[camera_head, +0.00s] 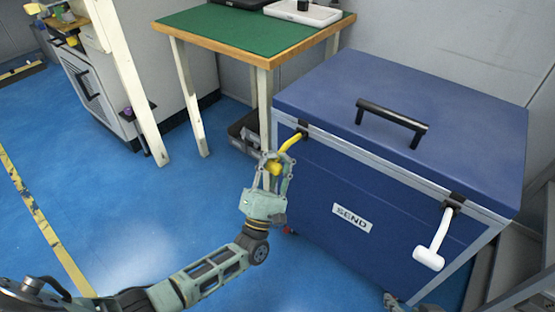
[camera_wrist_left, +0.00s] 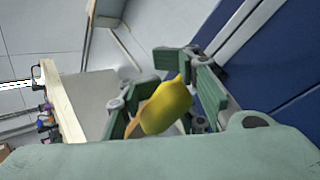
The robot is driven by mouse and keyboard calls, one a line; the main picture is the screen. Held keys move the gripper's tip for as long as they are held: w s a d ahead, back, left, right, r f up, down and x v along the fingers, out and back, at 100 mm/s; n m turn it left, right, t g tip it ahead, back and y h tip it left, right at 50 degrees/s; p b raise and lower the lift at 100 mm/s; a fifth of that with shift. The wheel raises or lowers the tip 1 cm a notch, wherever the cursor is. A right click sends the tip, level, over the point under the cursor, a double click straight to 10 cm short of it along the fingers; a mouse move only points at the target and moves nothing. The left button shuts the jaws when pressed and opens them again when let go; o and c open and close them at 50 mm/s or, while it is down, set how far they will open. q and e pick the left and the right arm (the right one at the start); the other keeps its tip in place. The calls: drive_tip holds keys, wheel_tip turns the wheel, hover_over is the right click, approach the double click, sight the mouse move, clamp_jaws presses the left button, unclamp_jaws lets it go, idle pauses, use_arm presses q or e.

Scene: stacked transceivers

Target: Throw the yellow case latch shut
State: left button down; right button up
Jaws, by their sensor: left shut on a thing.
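The blue case (camera_head: 400,140) stands at the right with its lid down and a SEND label on its front. The yellow latch (camera_head: 291,142) is at the left end of the case front, its handle sticking out to the lower left from a black mount. My left gripper (camera_head: 273,167) is shut on the latch's yellow knob. In the left wrist view the knob (camera_wrist_left: 166,107) sits between the green fingers (camera_wrist_left: 168,98), partly covered by them. A white latch (camera_head: 430,250) hangs down at the right end of the case front.
A green-topped table (camera_head: 240,38) stands behind and left of the case, with a dark bin (camera_head: 246,133) under it. A black handle (camera_head: 392,122) is on the lid. Blue floor (camera_head: 110,205) lies open to the left.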

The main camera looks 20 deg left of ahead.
sight(272, 175)
use_arm(q)
drive_tip(key=shift+d+f, duration=0.15)
idle(0.3)
drive_tip(key=c, duration=1.4)
unclamp_jaws()
drive_tip(key=shift+s, duration=0.1)
drive_tip(key=shift+o, duration=1)
drive_tip(key=o, duration=0.7)
drive_tip(key=v, duration=0.8)
